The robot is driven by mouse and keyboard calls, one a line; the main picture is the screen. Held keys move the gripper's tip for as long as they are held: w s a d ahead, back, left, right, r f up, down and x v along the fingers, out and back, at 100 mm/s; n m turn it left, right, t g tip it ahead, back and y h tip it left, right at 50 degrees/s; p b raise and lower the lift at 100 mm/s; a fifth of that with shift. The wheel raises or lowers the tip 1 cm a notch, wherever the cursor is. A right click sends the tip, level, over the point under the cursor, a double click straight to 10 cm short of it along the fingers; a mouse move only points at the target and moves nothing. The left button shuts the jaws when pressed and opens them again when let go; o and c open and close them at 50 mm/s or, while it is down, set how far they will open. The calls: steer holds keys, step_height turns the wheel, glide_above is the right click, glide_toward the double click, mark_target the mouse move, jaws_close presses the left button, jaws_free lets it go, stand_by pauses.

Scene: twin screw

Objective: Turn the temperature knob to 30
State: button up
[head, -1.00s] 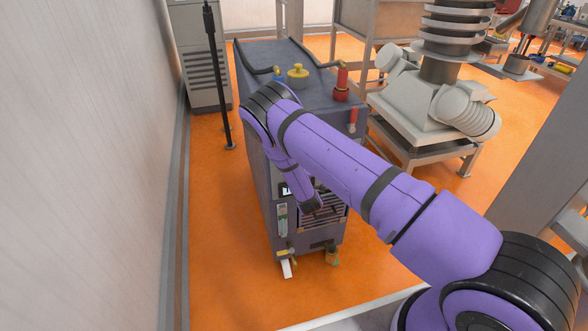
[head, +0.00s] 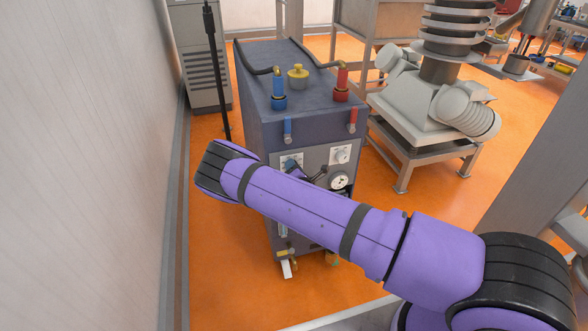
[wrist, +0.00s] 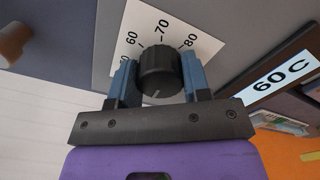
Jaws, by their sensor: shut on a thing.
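The temperature knob (wrist: 158,68) is black and ribbed, on a white scale plate (wrist: 178,27) where 60, 70 and 80 can be read. A small pale mark shows on the knob's near face, toward the bottom of the wrist view. My gripper (wrist: 160,80) has one blue-grey finger on each side of the knob and is shut on it. A display label (wrist: 279,79) to the right reads 60 C. In the head view, my gripper (head: 294,168) is at the upper left of the dark unit's front panel; the knob is mostly hidden there.
The dark blue-grey unit (head: 310,115) has blue (head: 279,90) and red (head: 341,85) fittings on top. A wall (head: 110,170) stands at the left, with orange floor between.

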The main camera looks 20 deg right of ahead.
steer(key=shift+n, duration=2)
steer(key=o, duration=0.9)
steer(key=shift+s, duration=0.1)
steer(key=s, duration=1)
steer(key=shift+s, duration=0.35)
